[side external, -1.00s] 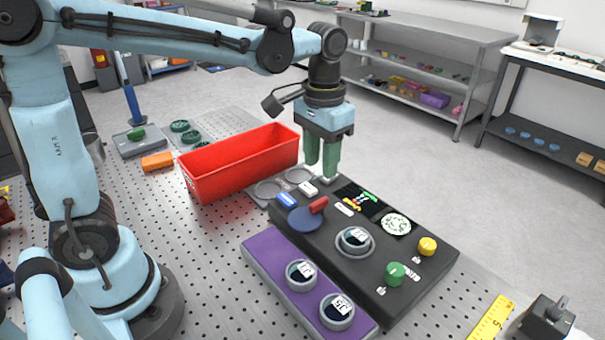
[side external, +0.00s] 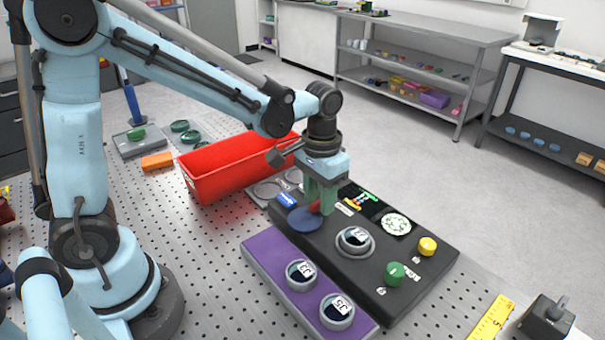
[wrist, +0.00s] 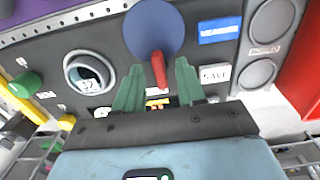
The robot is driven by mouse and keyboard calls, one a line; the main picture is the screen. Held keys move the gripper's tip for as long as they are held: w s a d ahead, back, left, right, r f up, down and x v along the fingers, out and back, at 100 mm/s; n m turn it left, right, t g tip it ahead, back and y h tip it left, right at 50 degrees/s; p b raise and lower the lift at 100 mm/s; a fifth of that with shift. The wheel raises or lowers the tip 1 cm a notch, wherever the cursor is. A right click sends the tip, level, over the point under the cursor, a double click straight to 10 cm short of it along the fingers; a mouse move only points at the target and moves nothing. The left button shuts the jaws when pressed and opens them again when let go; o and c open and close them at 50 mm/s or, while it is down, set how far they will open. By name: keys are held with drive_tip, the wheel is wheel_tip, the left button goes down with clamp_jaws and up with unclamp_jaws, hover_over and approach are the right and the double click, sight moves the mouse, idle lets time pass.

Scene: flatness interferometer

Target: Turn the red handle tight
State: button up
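The red handle (side external: 314,207) is a short bar on a round blue disc (side external: 304,220) on the dark panel. In the wrist view the red handle (wrist: 159,70) points from the blue disc (wrist: 152,28) down toward my gripper (wrist: 158,76). My gripper's two green fingers stand apart, one on each side of the handle's free end, with a gap visible on both sides. In the side view my gripper (side external: 320,207) is low over the panel at the handle and partly hides it. Whether the fingertips reach below the handle's top cannot be told.
The dark panel (side external: 375,275) also carries a blue MEASURE button (wrist: 220,30), a white SAVE button (wrist: 215,73), a ringed lens (side external: 355,241), and green (side external: 394,274) and yellow knobs (side external: 427,246). A purple block (side external: 270,262) lies in front, a red bin (side external: 235,170) behind left.

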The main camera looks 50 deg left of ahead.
clamp_jaws()
drive_tip(key=shift+n, duration=0.3)
drive_tip(key=n, duration=0.3)
drive_tip(key=shift+n, duration=0.3)
drive_tip(key=n, duration=0.4)
drive_tip(key=shift+n, duration=0.3)
drive_tip(key=n, duration=0.4)
drive_tip(key=shift+n, duration=2.2)
